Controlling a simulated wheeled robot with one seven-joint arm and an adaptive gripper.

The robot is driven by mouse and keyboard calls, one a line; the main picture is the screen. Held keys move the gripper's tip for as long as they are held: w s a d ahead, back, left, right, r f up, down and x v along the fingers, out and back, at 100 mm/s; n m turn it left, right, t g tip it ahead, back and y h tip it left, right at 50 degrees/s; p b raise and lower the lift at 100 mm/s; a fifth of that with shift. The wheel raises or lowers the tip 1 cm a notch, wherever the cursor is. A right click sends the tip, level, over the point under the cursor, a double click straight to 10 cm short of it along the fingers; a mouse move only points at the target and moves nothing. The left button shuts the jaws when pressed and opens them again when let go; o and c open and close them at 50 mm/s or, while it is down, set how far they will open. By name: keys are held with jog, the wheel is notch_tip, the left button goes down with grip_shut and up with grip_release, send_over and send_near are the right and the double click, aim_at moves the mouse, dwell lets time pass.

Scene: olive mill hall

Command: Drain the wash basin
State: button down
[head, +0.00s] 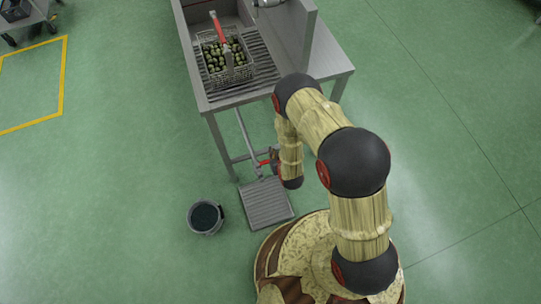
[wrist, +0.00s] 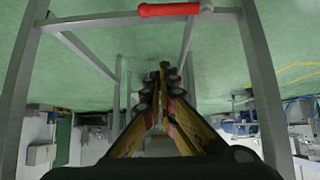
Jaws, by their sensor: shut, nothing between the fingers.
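The steel wash basin (head: 258,97) stands at the top of the head view, with a wire basket of olives (head: 222,62) on its slatted surface. A drain pipe (head: 245,130) runs down below it. A red valve lever (head: 262,163) sits low on this pipe, beside my wrist. In the head view my arm mostly hides the gripper.
A slatted floor grate (head: 267,203) lies below the pipe. A dark bucket (head: 205,217) stands left of it. Basin frame legs (head: 220,148) (wrist: 268,85) flank the space around my gripper. A trolley (head: 25,14) is at the far left. Green floor at right is clear.

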aim_at(266, 162)
jog(key=w+a+f+b, duration=0.1)
jog(key=w+f+b, duration=0.2)
jog(key=f+b, duration=0.3)
jog(key=shift+f, duration=1.75)
jog(key=shift+s, duration=0.2)
jog(key=shift+s, duration=0.1)
jog(key=shift+m, duration=0.3)
jog(key=shift+h, duration=0.3)
